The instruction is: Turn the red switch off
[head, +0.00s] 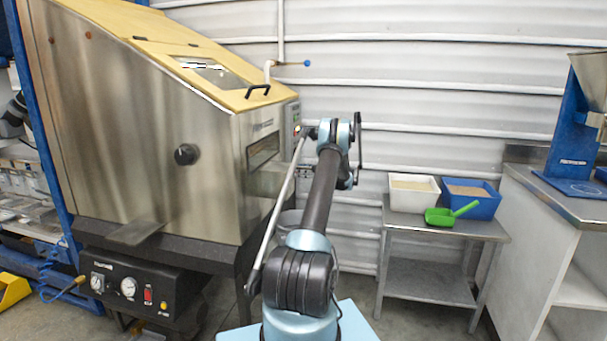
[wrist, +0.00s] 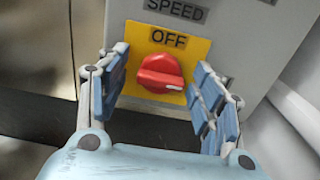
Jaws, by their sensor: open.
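The red switch (wrist: 160,75) is a rotary knob on a yellow plate (wrist: 193,47) in the wrist view. The word OFF stands above it. A white mark on the knob points to the right, not up at OFF. My gripper (wrist: 163,70) is open, with one blue-padded finger on each side of the knob. I cannot tell whether the pads touch it. In the head view my arm reaches toward the right side of the steel machine (head: 160,140), and the switch cannot be made out there.
A SPEED label (wrist: 176,10) sits above the plate. In the head view a low table (head: 440,232) holds a white bin (head: 414,205), a blue bin (head: 480,207) and a green scoop (head: 440,218). A counter (head: 555,200) stands at the right.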

